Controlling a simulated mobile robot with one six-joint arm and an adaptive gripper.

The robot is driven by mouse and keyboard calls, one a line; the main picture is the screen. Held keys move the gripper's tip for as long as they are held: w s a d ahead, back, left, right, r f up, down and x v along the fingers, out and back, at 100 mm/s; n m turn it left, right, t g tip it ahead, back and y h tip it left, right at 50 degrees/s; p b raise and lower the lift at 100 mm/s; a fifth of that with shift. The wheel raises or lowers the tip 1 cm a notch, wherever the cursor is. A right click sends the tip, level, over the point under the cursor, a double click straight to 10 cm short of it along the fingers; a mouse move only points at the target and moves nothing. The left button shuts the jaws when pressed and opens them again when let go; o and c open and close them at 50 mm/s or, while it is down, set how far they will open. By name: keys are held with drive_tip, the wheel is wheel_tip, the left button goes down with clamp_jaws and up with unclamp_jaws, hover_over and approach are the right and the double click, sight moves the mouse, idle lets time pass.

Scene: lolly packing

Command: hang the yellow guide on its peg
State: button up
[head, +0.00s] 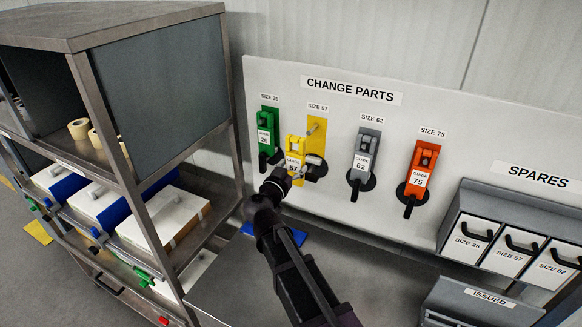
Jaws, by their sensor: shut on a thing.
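The yellow guide (294,160), marked 57, is in front of the CHANGE PARTS board (350,88). My gripper (292,177) is shut on it from below, and the gripper's dark body hides its lower part. The yellow backing strip with the peg (316,132) for SIZE 57 is on the board, just right of and behind the guide. The guide appears left of the peg and apart from it, though the exact depth gap cannot be told.
The green guide (265,137) hangs at left, the grey guide (362,160) and orange guide (420,170) at right. A metal shelf rack (187,140) with boxes stands close on the left. SPARES bins (510,248) and an ISSUED tray (485,300) are at lower right.

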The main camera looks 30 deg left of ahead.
drive_tip(key=shift+w, duration=0.15)
drive_tip(key=shift+w+a+f+b, duration=0.1)
drive_tip(key=shift+w+a+f, duration=0.1)
drive_tip(key=shift+w, duration=1.55)
drive_tip(key=shift+w+a+f+b, duration=0.1)
drive_tip(key=shift+w+a+b, duration=0.1)
drive_tip(key=shift+w, duration=1.6)
drive_tip(key=shift+w+a+f+b, duration=0.1)
drive_tip(key=shift+w+a, duration=0.1)
drive_tip(key=shift+w, duration=1.55)
drive_tip(key=shift+w+f+b, duration=0.4)
drive_tip(key=shift+w, duration=0.2)
drive_tip(key=shift+w, duration=0.1)
drive_tip(key=o, duration=1.1)
